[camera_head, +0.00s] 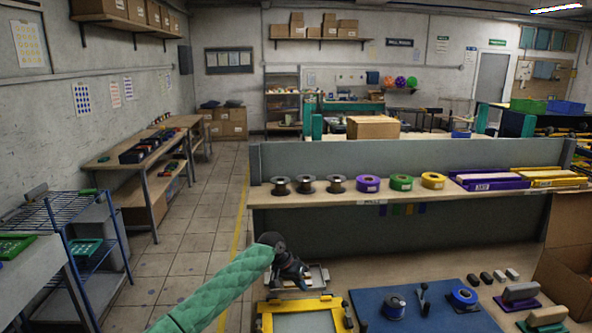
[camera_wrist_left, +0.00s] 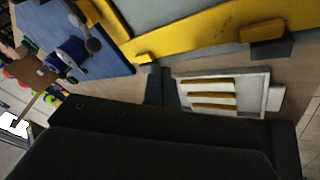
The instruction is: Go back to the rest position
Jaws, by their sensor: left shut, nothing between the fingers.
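My left arm, in a green quilted sleeve, reaches in from the bottom of the head view. Its dark left gripper (camera_head: 296,274) is shut and empty. It appears over a small pale tray (camera_head: 316,279) behind the yellow screen frame (camera_head: 264,318). In the left wrist view the dark gripper body fills the lower part, and the white tray (camera_wrist_left: 262,90) with yellow bars lies beside it. The yellow frame (camera_wrist_left: 205,38) shows above it there. My right gripper is not in view.
A blue mat (camera_head: 420,310) with tape rolls and a small lever tool lies right of the frame. A shelf (camera_head: 450,195) behind carries several spools and rolls. A cardboard box (camera_head: 566,265) stands at the right. A blue wire rack (camera_head: 70,215) stands left, with open tiled floor (camera_head: 180,262) between.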

